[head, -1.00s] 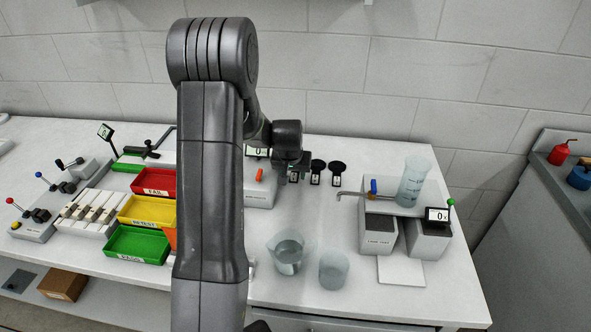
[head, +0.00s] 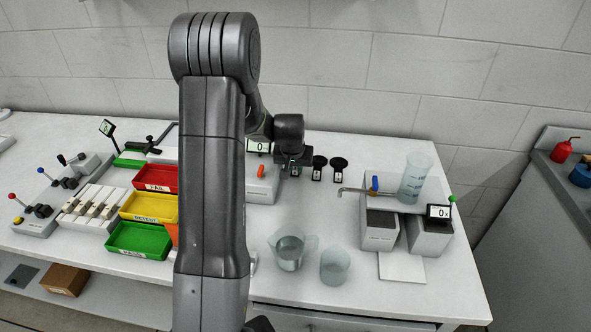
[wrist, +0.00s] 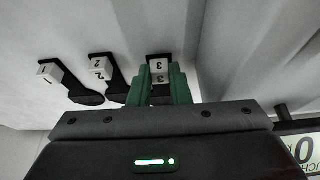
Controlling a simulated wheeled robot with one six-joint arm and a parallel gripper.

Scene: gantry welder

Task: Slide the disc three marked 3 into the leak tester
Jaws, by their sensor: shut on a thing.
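My gripper (wrist: 160,88) has green fingers shut on the disc three (wrist: 160,66), whose white label reads 3. The disc three is at the end of a row; the fingers hide much of it. In the head view my gripper (head: 292,163) is at the left end of this row, at the back of the bench. Discs marked 1 (wrist: 50,72) and 2 (wrist: 101,70) lie beside it, apart from the fingers. The leak tester (head: 380,235) appears to be the grey unit at the right of the bench; its small label is hard to read.
A clear beaker (head: 415,178) stands on the right-hand unit's top. A jug (head: 290,250) and another beaker (head: 335,266) stand at the front. Red (head: 157,178), yellow (head: 150,208) and green (head: 138,240) trays are left of my arm. Bench between discs and jug is clear.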

